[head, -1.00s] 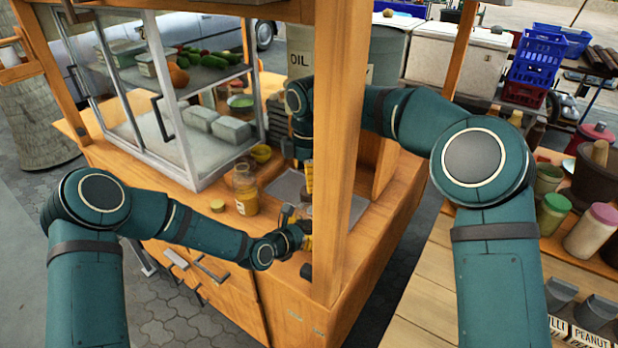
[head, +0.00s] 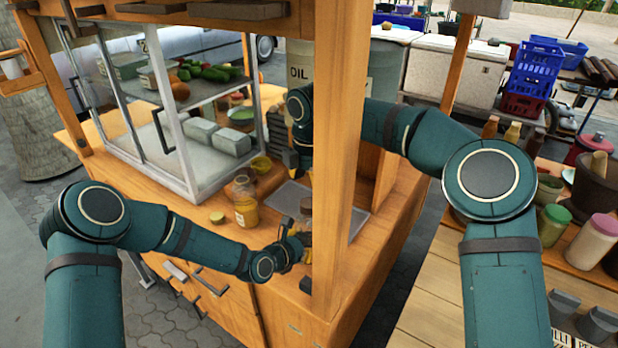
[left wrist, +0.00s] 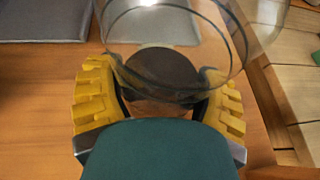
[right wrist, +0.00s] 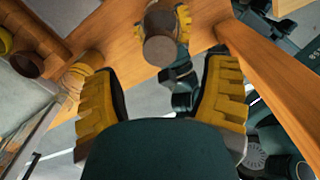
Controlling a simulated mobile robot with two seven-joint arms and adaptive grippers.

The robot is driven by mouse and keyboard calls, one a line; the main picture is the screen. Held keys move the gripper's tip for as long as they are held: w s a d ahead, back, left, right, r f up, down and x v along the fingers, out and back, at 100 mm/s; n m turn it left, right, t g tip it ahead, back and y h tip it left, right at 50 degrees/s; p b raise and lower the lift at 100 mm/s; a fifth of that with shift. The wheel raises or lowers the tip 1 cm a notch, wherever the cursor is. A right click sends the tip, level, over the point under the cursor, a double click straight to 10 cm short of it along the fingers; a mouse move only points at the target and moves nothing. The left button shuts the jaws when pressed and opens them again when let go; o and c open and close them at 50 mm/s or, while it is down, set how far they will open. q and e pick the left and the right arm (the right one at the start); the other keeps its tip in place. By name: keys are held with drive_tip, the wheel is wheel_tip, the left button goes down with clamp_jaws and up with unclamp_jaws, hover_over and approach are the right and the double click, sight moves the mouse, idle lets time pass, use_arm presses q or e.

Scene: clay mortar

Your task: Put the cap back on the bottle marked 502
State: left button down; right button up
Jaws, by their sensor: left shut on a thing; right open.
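My left gripper (left wrist: 160,72) is shut around a clear, see-through vessel (left wrist: 180,45) with a dark round part inside. In the right wrist view the held vessel shows a dark round face (right wrist: 161,49) beyond my right fingers. My right gripper (right wrist: 165,75) is open and empty, above the counter and partly hidden by the post in the head view. A glass jar with yellow contents and a label (head: 246,206) stands on the counter, with a small round yellowish lid (head: 217,217) lying left of it. I cannot read 502 on anything.
A wooden post (head: 340,150) stands close beside both grippers. A glass display case (head: 190,110) stands behind the jar. Some counter left of the lid is clear.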

sight(309, 202)
drive_tip(key=shift+f, duration=3.05)
drive_tip(key=shift+c, duration=0.2)
drive_tip(key=c, duration=1.2)
drive_tip(key=m, duration=0.4)
clamp_jaws()
drive_tip(key=m, duration=0.6)
drive_tip(key=o, duration=1.2)
unclamp_jaws()
